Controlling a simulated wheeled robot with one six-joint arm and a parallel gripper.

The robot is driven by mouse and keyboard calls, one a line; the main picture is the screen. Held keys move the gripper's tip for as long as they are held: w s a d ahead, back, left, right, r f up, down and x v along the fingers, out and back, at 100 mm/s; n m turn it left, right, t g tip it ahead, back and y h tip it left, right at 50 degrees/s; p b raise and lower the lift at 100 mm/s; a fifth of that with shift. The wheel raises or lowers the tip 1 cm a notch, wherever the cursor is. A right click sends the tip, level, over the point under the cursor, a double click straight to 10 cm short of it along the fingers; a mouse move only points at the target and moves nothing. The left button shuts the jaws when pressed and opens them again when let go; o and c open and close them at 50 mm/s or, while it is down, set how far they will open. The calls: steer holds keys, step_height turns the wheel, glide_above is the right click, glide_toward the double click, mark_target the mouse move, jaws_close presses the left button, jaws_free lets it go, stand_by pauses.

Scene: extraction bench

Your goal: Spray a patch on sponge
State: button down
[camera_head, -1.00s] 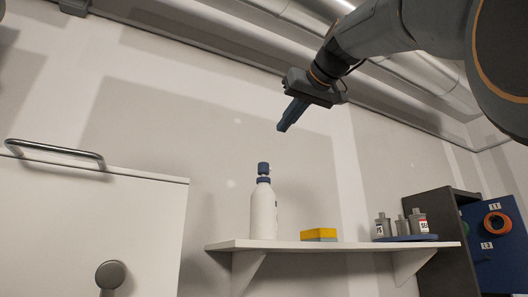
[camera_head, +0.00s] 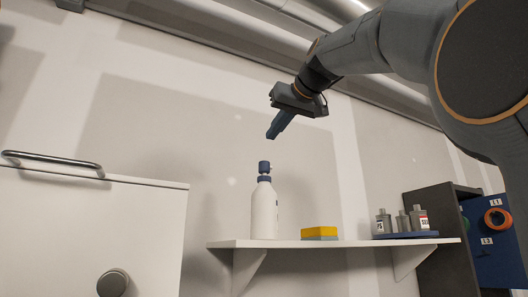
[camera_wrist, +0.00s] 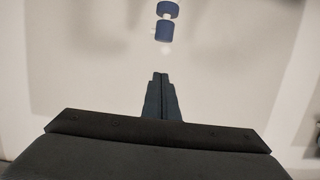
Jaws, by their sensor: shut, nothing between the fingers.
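A white spray bottle (camera_head: 264,212) with a blue cap and blue nozzle head stands upright on the wall shelf (camera_head: 290,244). A sponge (camera_head: 320,232), yellow over grey-blue, lies on the shelf to the right of the bottle. My gripper (camera_head: 270,135) is shut and empty, pointing down and left, above the nozzle head and apart from it. In the wrist view, my gripper's fingers (camera_wrist: 158,76) are together, with the bottle's blue top (camera_wrist: 165,22) ahead of them at the upper middle. The bottle's body is not clear there.
Several small grey bottles (camera_head: 403,221) stand on a blue tray (camera_head: 405,235) at the shelf's right end. A dark cabinet with an open blue door (camera_head: 493,247) is at far right. A white box with a bar handle (camera_head: 80,220) is at left.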

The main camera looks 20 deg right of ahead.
mark_target(264, 168)
steer(key=w+f+p, duration=0.2)
steer(key=w+f, duration=0.2)
steer(key=f, duration=0.1)
steer(key=shift+a, duration=0.4)
steer(key=shift+f, duration=0.15)
